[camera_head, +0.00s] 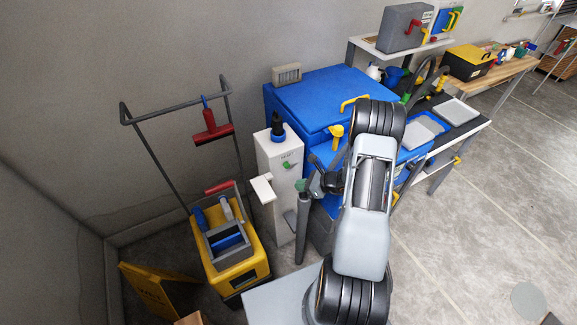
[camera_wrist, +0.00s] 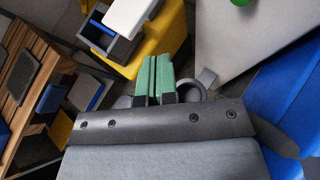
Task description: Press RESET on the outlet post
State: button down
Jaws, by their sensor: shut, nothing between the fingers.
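The white outlet post (camera_head: 266,155) stands upright against the wall side, left of my arm, with a dark and blue fitting on top. A green button (camera_head: 288,165) sits high on its face, under small dark lettering I cannot read fully. In the wrist view the post's pale face (camera_wrist: 235,45) fills the upper right, and a green piece (camera_wrist: 240,2), likely the button, is cut by the top edge.
A white ledge (camera_head: 262,188) juts from the post's left side. A yellow mop bucket (camera_head: 240,268) and a yellow floor sign (camera_head: 155,290) stand left. A blue chest (camera_head: 325,95) and a workbench (camera_head: 460,120) lie behind and right. Open floor lies at right.

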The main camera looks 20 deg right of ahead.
aim_at(287, 166)
jog(key=shift+s+d+f+m+t+h, duration=0.15)
jog(key=shift+d+f+m+t, duration=0.25)
jog(key=shift+f+m, duration=0.35)
jog(key=shift+d+f+m+t+h, duration=0.2)
jog(key=shift+d+f+m, duration=0.35)
jog(key=shift+f, duration=0.4)
jog(key=w+a+b, duration=0.1)
jog(key=w, duration=0.7)
jog(key=shift+w+b, duration=0.35)
jog(key=shift+w, duration=0.05)
jog(key=shift+w+a, duration=0.1)
jog(key=shift+w, duration=0.05)
dwell(0.9)
jog(key=shift+w+b, duration=0.25)
jog(key=shift+b, duration=0.15)
